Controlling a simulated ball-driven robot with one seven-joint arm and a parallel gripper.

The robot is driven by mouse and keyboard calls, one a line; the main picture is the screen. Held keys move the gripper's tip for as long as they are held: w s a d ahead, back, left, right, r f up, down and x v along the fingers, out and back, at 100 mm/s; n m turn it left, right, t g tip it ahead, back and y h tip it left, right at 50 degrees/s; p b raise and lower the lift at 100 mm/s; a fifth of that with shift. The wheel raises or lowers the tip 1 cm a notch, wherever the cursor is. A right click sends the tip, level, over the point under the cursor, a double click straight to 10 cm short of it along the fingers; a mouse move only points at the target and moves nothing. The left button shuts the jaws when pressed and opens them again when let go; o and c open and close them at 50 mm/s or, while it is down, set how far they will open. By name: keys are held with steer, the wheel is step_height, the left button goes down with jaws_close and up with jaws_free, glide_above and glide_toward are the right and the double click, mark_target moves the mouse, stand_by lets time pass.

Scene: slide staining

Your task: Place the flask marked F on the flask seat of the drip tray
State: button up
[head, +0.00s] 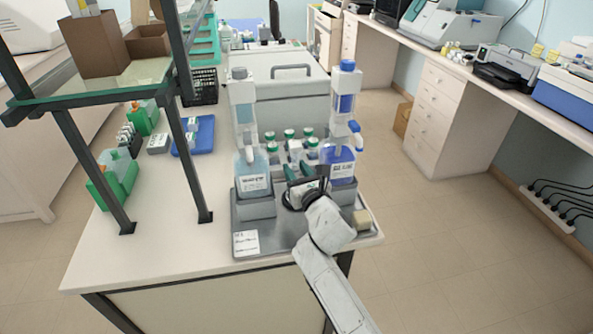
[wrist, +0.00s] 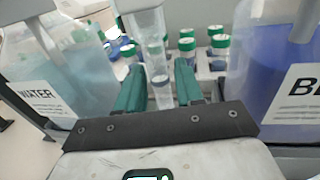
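The grey drip tray (head: 285,243) lies at the front of the bench. My gripper (head: 307,172) is low over it, between the WATER bottle (head: 252,172) and the bottle of blue liquid (head: 338,165). In the wrist view, the two green fingers (wrist: 160,88) are apart, with a narrow clear glass vessel (wrist: 159,66) between them. I cannot tell whether the fingers touch it. No letter F is readable on it. The flask seat cannot be made out; my gripper and arm cover the middle of the tray.
Several green-capped vials (head: 289,134) stand behind the gripper. The WATER bottle (wrist: 65,75) and blue bottle (wrist: 280,75) flank it closely. A shelf post (head: 190,150) rises at left, near a blue tray (head: 195,137). The bench is clear at front left.

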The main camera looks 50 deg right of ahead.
steer(key=shift+o, duration=0.8)
steer(key=shift+r, duration=0.2)
steer(key=p+v, duration=0.1)
steer(key=v, duration=1.1)
steer(key=shift+r, duration=0.2)
